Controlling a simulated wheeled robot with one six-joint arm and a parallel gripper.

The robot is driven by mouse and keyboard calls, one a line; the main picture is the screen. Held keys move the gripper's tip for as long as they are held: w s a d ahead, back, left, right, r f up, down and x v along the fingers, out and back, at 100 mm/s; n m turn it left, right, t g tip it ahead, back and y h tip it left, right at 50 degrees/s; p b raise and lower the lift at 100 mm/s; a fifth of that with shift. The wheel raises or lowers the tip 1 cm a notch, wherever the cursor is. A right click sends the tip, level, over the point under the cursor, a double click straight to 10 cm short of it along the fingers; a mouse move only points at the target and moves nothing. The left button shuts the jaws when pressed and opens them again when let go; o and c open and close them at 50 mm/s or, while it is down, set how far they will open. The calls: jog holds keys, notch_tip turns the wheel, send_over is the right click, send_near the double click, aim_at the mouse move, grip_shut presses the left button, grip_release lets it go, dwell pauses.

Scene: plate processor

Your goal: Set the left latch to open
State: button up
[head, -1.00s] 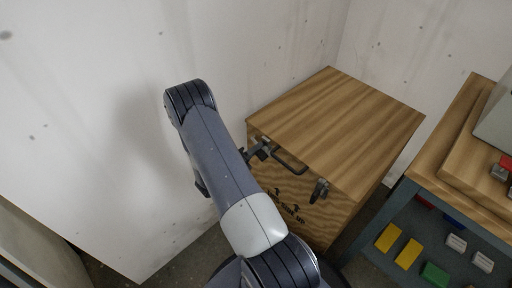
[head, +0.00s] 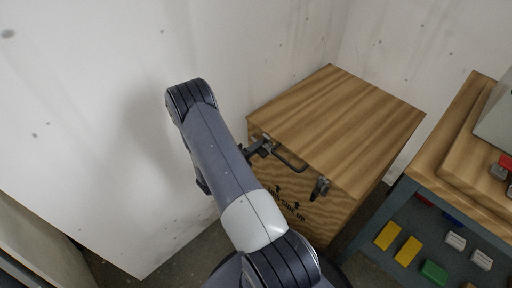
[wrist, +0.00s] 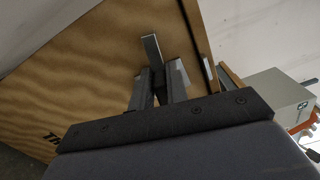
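The wooden box (head: 340,120) stands against the wall with its lid closed. Its left latch (head: 265,146) is on the front near the left corner, partly hidden by my gripper. In the wrist view, a grey metal lever (wrist: 151,49) of this latch sticks up beyond my fingers. My gripper (head: 248,152) is at the left latch. In the wrist view its two fingers (wrist: 160,84) stand on either side of a dark part of the latch. I cannot tell whether they press on it.
A dark carrying handle (head: 290,162) and the right latch (head: 320,188) are on the box front. A table (head: 455,150) with a lower shelf of coloured blocks stands at the right. The white wall (head: 130,130) is close on the left.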

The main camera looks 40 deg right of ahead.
jog(key=o, duration=0.4)
jog(key=shift+a, duration=0.1)
jog(key=a, duration=0.7)
jog(key=a+p, duration=0.1)
jog(key=a, duration=0.2)
jog(key=shift+s+a, duration=0.3)
jog(key=shift+s, duration=0.1)
jog(key=d, duration=0.7)
jog(key=d+b, duration=0.1)
jog(key=d, duration=0.2)
jog(key=shift+w+d, duration=0.4)
jog(key=shift+a, duration=0.15)
